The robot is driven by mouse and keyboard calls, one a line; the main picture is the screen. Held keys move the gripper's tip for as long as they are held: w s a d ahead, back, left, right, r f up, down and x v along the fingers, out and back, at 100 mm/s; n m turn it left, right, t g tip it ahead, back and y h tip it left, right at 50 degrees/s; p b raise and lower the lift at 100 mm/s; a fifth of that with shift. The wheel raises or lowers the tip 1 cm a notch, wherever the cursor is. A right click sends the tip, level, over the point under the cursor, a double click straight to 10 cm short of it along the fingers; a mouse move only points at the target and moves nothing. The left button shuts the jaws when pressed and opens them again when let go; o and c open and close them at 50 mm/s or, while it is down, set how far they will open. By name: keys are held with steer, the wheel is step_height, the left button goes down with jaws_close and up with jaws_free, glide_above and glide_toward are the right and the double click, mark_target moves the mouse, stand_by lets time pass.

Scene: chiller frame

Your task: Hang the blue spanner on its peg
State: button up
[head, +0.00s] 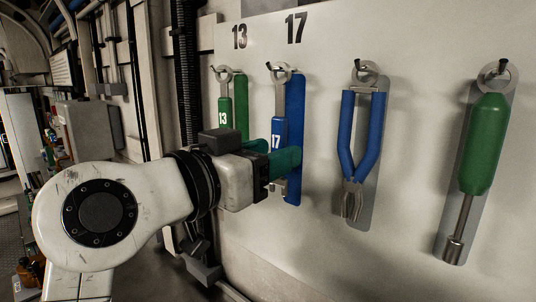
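The blue spanner (277,133), marked 17, is upright at the wall panel under the number 17. Its ring end (281,74) is at the peg (280,66); I cannot tell how far the peg passes through the ring. My gripper (284,162) reaches in from the left, and its teal fingers are closed around the lower handle. The fingers cover part of the handle, and the silver lower end shows below them. A blue backing strip (296,135) lies behind and to the right of the spanner.
A green spanner (224,110), marked 13, hangs close on the left, just above my gripper. Blue pliers (361,140) and a green-handled driver (484,145) hang on pegs to the right. Bare panel (420,90) lies between these two. A dark ribbed conduit (187,80) runs down the left.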

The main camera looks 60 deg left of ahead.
steer(key=shift+o, duration=0.2)
steer(key=b+v, duration=0.3)
steer(key=v, duration=0.7)
steer(key=shift+s, duration=0.4)
steer(key=shift+d, duration=0.1)
